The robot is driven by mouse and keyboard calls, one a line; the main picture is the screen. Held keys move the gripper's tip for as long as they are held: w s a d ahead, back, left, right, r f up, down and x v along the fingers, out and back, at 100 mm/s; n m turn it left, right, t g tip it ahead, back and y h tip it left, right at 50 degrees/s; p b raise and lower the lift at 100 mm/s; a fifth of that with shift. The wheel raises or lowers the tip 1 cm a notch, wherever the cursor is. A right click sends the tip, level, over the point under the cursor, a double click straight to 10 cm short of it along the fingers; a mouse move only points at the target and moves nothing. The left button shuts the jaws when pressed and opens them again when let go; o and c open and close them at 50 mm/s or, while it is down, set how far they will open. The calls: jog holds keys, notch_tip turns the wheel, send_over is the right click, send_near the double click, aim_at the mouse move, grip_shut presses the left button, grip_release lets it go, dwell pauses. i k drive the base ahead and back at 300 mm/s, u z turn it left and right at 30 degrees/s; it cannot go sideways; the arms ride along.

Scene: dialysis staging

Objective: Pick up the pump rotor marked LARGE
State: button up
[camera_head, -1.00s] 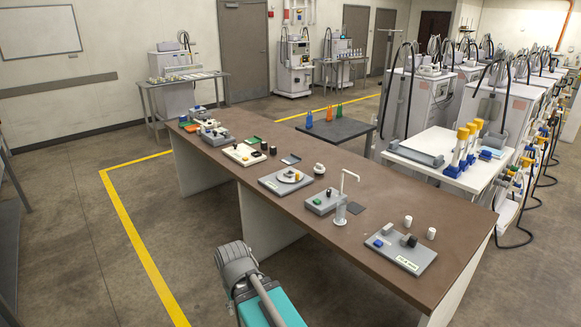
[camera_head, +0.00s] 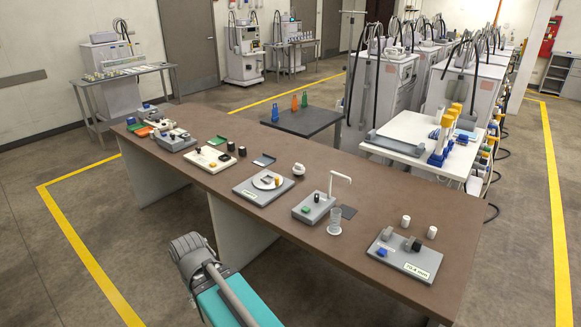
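No label reading LARGE can be made out at this size, so I cannot tell which part is the pump rotor. Small loose parts stand on the long brown table (camera_head: 350,228): a pair of dark cylinders, one (camera_head: 231,147) beside the other (camera_head: 242,151), a white round part with a dark side (camera_head: 299,169), and two white cylinders, one (camera_head: 406,221) left of the other (camera_head: 432,232). My arm, grey and teal, shows at the bottom, in front of the table and apart from it. My gripper is not in view.
Several stations line the table: a grey board with dark and blue parts (camera_head: 408,268), a box with a tap (camera_head: 312,208), a plate station (camera_head: 262,190) and a cream board (camera_head: 206,158). A dark side table (camera_head: 300,122) and white cart (camera_head: 400,146) stand behind. Floor left of the table is clear.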

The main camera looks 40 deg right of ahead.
aim_at(299, 169)
jog(key=z, duration=0.45)
jog(key=i, duration=1)
jog(key=z, duration=0.55)
jog(key=k, duration=0.95)
jog(key=z, duration=0.15)
jog(key=i, duration=0.95)
jog(key=u, duration=0.05)
